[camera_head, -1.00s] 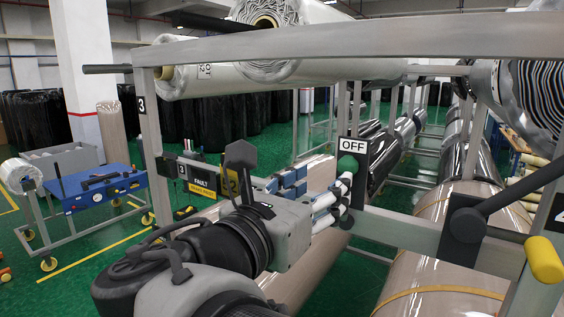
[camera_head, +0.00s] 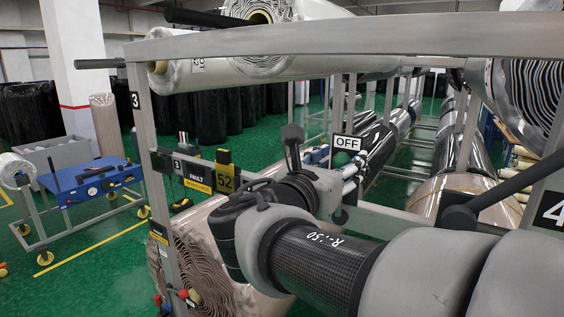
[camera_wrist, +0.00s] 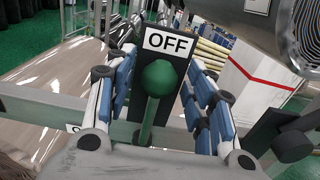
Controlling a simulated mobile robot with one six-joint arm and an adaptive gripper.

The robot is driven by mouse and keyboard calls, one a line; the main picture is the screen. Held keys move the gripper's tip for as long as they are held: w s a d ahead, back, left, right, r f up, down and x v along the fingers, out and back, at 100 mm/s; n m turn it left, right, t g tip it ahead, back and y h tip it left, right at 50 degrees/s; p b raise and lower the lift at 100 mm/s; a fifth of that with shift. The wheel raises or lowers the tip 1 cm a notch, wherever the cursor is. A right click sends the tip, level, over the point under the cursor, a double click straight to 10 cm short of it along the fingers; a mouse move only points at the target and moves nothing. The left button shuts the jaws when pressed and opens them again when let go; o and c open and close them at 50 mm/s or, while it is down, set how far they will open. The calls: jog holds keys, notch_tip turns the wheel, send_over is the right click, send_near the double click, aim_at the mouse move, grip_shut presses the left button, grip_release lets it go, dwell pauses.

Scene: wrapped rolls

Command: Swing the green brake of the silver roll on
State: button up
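The green brake (camera_wrist: 158,82) is a round knob on a green lever, below a black-and-white OFF sign (camera_wrist: 167,44). In the wrist view it stands upright between the two blue-and-white fingers of my gripper (camera_wrist: 160,100). The fingers are open, with a gap on each side of the lever. In the head view my gripper (camera_head: 345,172) is at the frame just below the OFF sign, and the brake is mostly hidden there. A silver roll with a layered end (camera_head: 530,95) hangs at the upper right. I cannot tell which roll this brake serves.
A brown wrapped roll (camera_head: 190,260) is below. A blue cart (camera_head: 90,185) stands left on open green floor.

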grip_shut()
dwell(0.4)
